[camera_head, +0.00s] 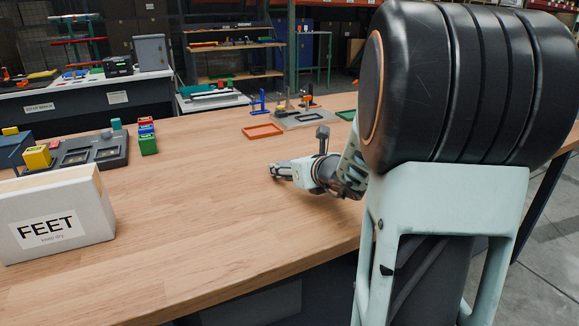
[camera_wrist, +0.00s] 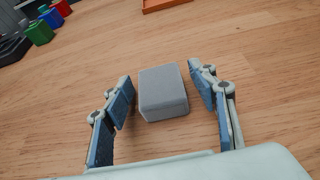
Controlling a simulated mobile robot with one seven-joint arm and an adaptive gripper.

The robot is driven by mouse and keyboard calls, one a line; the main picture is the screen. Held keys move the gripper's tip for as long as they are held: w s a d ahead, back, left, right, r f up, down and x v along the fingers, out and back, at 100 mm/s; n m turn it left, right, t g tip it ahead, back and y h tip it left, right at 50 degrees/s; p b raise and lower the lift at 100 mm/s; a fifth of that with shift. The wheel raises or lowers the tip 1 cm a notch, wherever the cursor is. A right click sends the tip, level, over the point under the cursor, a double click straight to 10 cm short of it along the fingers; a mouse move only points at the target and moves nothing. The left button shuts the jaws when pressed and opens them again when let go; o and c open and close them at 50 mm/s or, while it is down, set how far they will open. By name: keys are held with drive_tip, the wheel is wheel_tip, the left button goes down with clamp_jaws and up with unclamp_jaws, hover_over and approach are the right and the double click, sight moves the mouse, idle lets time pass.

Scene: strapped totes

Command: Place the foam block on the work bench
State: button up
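A grey foam block (camera_wrist: 163,92) sits on the wooden work bench (camera_wrist: 255,85) in the wrist view. My gripper (camera_wrist: 161,80) is open, with one blue-padded finger on each side of the block. A narrow strip of wood shows between the block and each finger, so neither finger appears to touch it. In the head view my gripper (camera_head: 279,171) is low over the middle of the bench top (camera_head: 200,220). I cannot make out the block there; the gripper seems to hide it.
An orange tray (camera_head: 262,131) and a grey fixture plate (camera_head: 303,118) lie beyond my gripper. The bench between is clear.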

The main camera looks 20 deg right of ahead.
drive_tip(key=shift+r, duration=0.1)
drive_tip(key=shift+s+r+p, duration=0.15)
drive_tip(key=shift+r+p, duration=0.05)
drive_tip(key=shift+p, duration=0.1)
drive_tip(key=p+v, duration=0.4)
drive_tip(key=v, duration=0.7)
drive_tip(key=shift+s, duration=0.3)
